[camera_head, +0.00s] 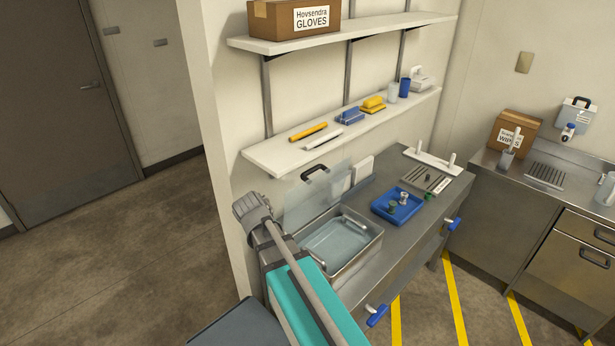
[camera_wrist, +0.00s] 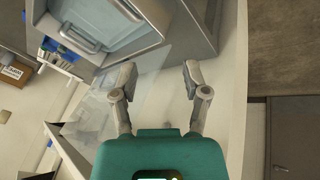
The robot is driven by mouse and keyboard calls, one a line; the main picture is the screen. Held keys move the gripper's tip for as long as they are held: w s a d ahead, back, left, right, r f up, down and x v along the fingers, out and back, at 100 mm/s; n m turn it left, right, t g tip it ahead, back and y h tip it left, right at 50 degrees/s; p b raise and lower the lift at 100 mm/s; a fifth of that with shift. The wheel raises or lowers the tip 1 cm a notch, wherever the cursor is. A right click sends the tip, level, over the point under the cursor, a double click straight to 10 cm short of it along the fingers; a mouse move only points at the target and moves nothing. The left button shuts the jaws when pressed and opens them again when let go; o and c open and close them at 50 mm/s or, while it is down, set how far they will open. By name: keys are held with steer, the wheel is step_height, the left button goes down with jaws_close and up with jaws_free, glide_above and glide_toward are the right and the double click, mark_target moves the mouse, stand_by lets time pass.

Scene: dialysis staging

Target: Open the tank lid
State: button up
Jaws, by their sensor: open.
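The tank (camera_head: 372,250) is a steel basin of clear liquid on the steel bench, with a bar handle inside at each end. Its clear lid (camera_head: 318,196) stands raised, roughly upright, along the tank's back edge, with a black handle (camera_head: 314,172) on top. The tank's opening is uncovered. In the wrist view the tank (camera_wrist: 175,48) is at the top, and a faint clear pane, apparently the lid (camera_wrist: 98,108), is at left. My gripper (camera_wrist: 158,78) is open with nothing between its fingers. Its fingers cannot be made out in the head view.
A blue tray (camera_head: 383,212) with small items sits right of the tank. A wall shelf (camera_head: 270,157) with several items is above the bench, with a higher shelf (camera_head: 345,37) holding a gloves box. A sink counter (camera_head: 520,178) is at right. Open floor (camera_head: 110,250) lies at left.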

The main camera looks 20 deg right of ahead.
mark_target(308, 173)
steer(key=w+d+r+m+h+b, duration=0.2)
steer(key=w+m+h+b, duration=0.4)
steer(key=m, duration=0.5)
steer(key=w+d+r+m+h+b, duration=0.2)
steer(key=w+m+h+b, duration=0.5)
steer(key=m+h+b, duration=0.4)
steer(key=shift+w+d+r+m+g, duration=0.15)
steer(key=shift+w+r+m+g, duration=0.15)
steer(key=shift+m+g, duration=0.1)
steer(key=shift+d, duration=0.1)
steer(key=shift+p+x, duration=1.85)
steer(key=shift+x, duration=4.95)
